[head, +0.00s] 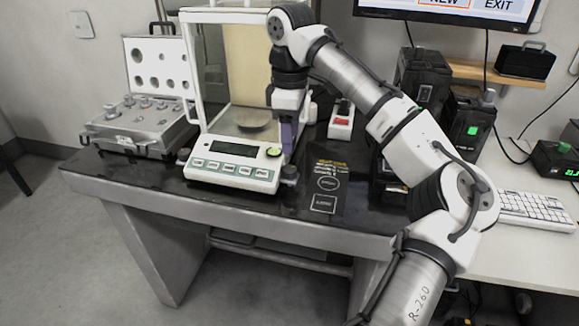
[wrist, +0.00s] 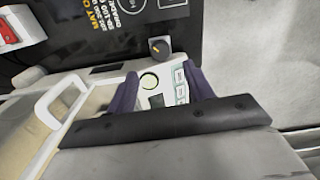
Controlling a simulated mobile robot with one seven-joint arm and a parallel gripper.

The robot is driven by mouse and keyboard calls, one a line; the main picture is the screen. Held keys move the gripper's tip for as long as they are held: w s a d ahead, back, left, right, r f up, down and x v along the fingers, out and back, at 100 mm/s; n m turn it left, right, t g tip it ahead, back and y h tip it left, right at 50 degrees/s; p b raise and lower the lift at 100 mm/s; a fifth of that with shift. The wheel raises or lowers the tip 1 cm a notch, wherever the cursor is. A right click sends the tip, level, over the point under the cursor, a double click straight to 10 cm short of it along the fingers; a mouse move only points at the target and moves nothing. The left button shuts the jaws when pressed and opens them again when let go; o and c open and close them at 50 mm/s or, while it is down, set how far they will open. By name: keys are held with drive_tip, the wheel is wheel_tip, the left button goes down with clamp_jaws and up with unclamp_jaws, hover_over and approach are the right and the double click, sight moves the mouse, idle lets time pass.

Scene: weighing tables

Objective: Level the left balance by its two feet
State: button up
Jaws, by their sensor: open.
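The left balance (head: 233,165) is a white unit with a dark display, a row of keys and a glass draft shield. One dark foot knob (head: 289,173) is at its front right corner; the other foot knob (head: 183,155) is at its front left. The round green bubble level (head: 270,151) is near the right foot and also shows in the wrist view (wrist: 149,81). My gripper (head: 288,148) points down above the right foot, open and empty. In the wrist view, the right foot knob (wrist: 160,48) has a yellow mark and lies beyond the purple fingers (wrist: 162,90), apart from them.
An open case of weights (head: 140,130) stands left of the balance. A power strip with a red switch (head: 341,122) is behind on the right. A printed black mat (head: 327,190) lies right of the balance. The draft shield (head: 205,70) stands close beside my gripper. A keyboard (head: 535,208) is far right.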

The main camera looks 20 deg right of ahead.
sight(290, 168)
wheel_tip(290, 168, down, 8)
idle(0.5)
drive_tip(key=c, duration=1)
drive_tip(key=shift+r, duration=0.1)
